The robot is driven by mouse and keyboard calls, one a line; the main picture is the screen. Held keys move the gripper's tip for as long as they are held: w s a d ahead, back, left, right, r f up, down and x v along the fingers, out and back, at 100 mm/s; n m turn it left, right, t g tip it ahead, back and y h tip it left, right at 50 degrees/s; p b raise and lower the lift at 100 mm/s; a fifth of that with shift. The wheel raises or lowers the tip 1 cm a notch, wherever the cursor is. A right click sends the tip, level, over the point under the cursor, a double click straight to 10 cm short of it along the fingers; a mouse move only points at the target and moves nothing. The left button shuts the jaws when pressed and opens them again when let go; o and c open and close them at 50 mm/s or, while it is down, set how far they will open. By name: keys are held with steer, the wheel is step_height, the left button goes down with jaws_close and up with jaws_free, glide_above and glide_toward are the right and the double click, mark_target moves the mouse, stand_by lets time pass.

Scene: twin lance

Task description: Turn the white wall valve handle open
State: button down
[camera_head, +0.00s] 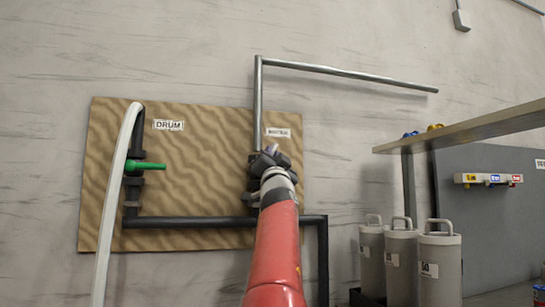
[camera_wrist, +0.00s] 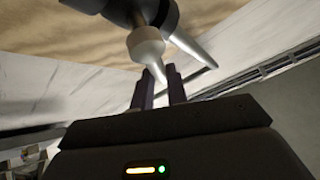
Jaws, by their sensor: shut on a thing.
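The white valve handle (camera_wrist: 147,46) shows in the wrist view as a pale tapered knob on a dark valve body. Its narrow tip reaches down between the two dark fingers of my gripper (camera_wrist: 159,88), which are shut on it. In the head view my gripper (camera_head: 268,160) is at the right valve on the brown board (camera_head: 200,190), below a label and the grey metal pipe (camera_head: 258,105). My red arm and wrist hide most of that valve and its handle, so the handle's angle is hard to tell there.
A green-handled valve (camera_head: 147,165) with a white hose (camera_head: 117,200) is at the left, by the DRUM label (camera_head: 169,125). A black pipe (camera_head: 190,222) runs below my gripper. Grey canisters (camera_head: 440,265) and a shelf (camera_head: 470,128) stand at the right.

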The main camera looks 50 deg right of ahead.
steer(key=shift+n+t+y, duration=0.3)
steer(key=shift+n+y, duration=0.1)
steer(key=shift+n, duration=0.1)
steer(key=shift+w+a+r+n+t+y, duration=0.25)
steer(key=shift+n+t+y, duration=0.5)
steer(key=shift+n+y, duration=0.85)
steer(key=shift+w+a+f+n+t+y, duration=0.1)
steer(key=shift+a+n+t+y, duration=0.25)
steer(key=shift+n+t+y, duration=1.15)
steer(key=shift+w+a+r+n+t+y, duration=0.25)
steer(key=shift+n+y, duration=0.75)
steer(key=shift+n, duration=1.3)
steer(key=shift+s+a+f, duration=0.1)
steer(key=c, duration=1.4)
jaws_free()
steer(key=b+v, duration=0.5)
steer(key=v, duration=0.2)
steer(key=shift+s+a+f+b, duration=0.1)
steer(key=shift+s+f+b, duration=0.05)
steer(key=shift+s+b, duration=0.2)
